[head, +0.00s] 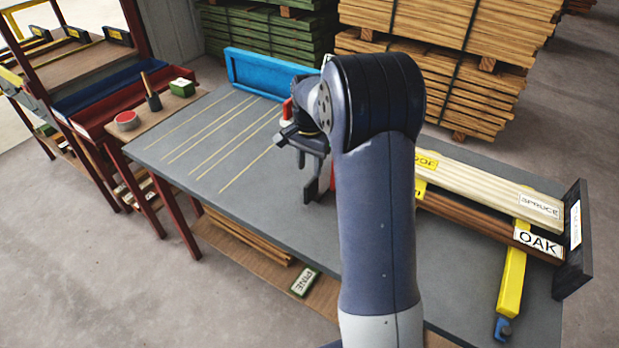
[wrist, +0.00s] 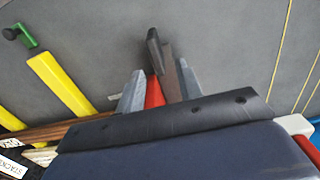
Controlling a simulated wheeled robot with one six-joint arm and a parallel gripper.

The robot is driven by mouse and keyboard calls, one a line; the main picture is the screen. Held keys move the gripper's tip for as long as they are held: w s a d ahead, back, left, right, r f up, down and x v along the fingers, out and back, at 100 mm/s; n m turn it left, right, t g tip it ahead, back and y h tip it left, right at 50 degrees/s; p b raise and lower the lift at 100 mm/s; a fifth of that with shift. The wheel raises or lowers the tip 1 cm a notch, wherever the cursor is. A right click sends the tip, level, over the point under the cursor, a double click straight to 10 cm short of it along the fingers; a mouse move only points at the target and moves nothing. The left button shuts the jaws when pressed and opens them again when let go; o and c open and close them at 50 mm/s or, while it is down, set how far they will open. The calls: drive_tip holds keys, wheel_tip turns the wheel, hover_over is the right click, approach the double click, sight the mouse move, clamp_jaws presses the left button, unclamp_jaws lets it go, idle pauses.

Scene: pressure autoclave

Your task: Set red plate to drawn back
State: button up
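A red piece (wrist: 154,93), which may be the red plate, shows between my gripper's fingers in the wrist view. A black upright part (wrist: 155,50) stands just beyond it, with a brownish strip beside it. My gripper (wrist: 160,82) has its two grey fingers apart, one on each side of the red piece; I see no clear grip on it. In the head view my gripper (head: 320,185) is low over the grey bench, and my arm hides much around it. A red part (head: 287,108) shows behind my wrist there. A second red part (wrist: 308,150) is at lower right in the wrist view.
The grey bench (head: 190,150) carries a blue fence (head: 255,74) at the back and yellow lines at left. Boards labelled SPRUCE (head: 490,185) and OAK (head: 480,220), a yellow bar (head: 512,265) and a black end stop (head: 577,240) occupy the right. The bench's left part is clear.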

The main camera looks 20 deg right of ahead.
sight(313, 181)
drive_tip(key=shift+r, duration=1.25)
drive_tip(key=f, duration=1.1)
drive_tip(key=shift+s+d, duration=0.6)
drive_tip(key=shift+s, duration=0.2)
drive_tip(key=shift+r, duration=0.2)
